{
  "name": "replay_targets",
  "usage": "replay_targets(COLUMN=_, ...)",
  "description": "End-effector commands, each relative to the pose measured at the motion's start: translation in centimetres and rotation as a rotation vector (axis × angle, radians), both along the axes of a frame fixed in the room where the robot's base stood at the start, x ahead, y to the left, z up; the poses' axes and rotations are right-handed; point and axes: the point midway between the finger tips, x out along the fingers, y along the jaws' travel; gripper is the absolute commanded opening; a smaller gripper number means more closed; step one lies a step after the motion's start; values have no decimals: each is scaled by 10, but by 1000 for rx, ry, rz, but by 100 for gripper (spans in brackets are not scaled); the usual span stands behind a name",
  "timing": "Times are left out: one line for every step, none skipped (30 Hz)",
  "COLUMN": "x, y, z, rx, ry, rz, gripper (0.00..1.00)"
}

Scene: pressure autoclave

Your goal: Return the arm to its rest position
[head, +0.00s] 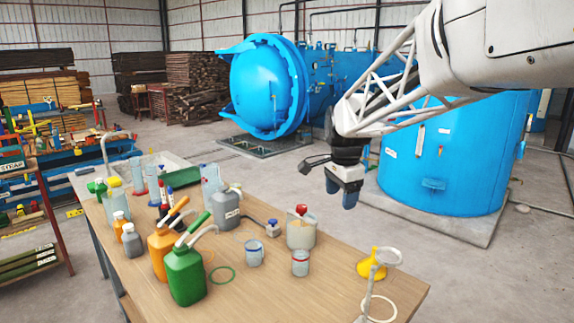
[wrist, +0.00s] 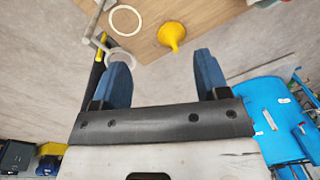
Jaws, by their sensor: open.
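My gripper (head: 346,188) hangs from my white lattice arm, which reaches in from the upper right of the head view. It is above and beyond the right part of the wooden workbench (head: 330,290). In the wrist view the two blue fingers of my gripper (wrist: 166,80) stand wide apart with nothing between them. The yellow funnel (head: 372,263) is on the bench below; it also shows in the wrist view (wrist: 172,32), beyond the fingertips and apart from them.
The bench holds a green jug (head: 185,275), an orange jug (head: 162,250), a grey jug (head: 226,212), a white container with a red cap (head: 301,231) and beakers. A blue autoclave (head: 265,88) and a blue tank (head: 440,165) stand behind. A metal stand (head: 375,290) rises at the bench's right end.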

Motion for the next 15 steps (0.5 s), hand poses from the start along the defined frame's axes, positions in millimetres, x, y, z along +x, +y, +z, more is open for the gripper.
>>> replay_targets(x=-16, y=-4, z=3, rx=-5, ry=-7, rz=39, gripper=68)
replay_targets(x=-25, y=-6, z=3, rx=-8, ry=-9, rz=67, gripper=68)
replay_targets(x=-36, y=-8, z=4, rx=-12, ry=-13, rz=101, gripper=68)
replay_targets(x=-45, y=-10, z=4, rx=-16, ry=-16, rz=128, gripper=68)
replay_targets(x=-54, y=-11, z=4, rx=-18, ry=-19, rz=155, gripper=68)
replay_targets(x=-65, y=-13, z=5, rx=-23, ry=-24, rz=190, gripper=68)
replay_targets(x=-74, y=-15, z=4, rx=-27, ry=-26, rz=216, gripper=68)
replay_targets(x=-82, y=-16, z=5, rx=-31, ry=-30, rz=244, gripper=68)
replay_targets(x=-94, y=-18, z=4, rx=-37, ry=-33, rz=280, gripper=68)
replay_targets(x=-102, y=-20, z=3, rx=-40, ry=-37, rz=306, gripper=68)
replay_targets(x=-111, y=-21, z=2, rx=-44, ry=-39, rz=333, gripper=68)
replay_targets(x=-123, y=-23, z=1, rx=-50, ry=-43, rz=369, gripper=68)
replay_targets(x=-131, y=-24, z=1, rx=-54, ry=-46, rz=394, gripper=68)
replay_targets(x=-140, y=-26, z=0, rx=-59, ry=-49, rz=421, gripper=68)
replay_targets(x=-151, y=-27, z=-2, rx=-65, ry=-53, rz=457, gripper=68)
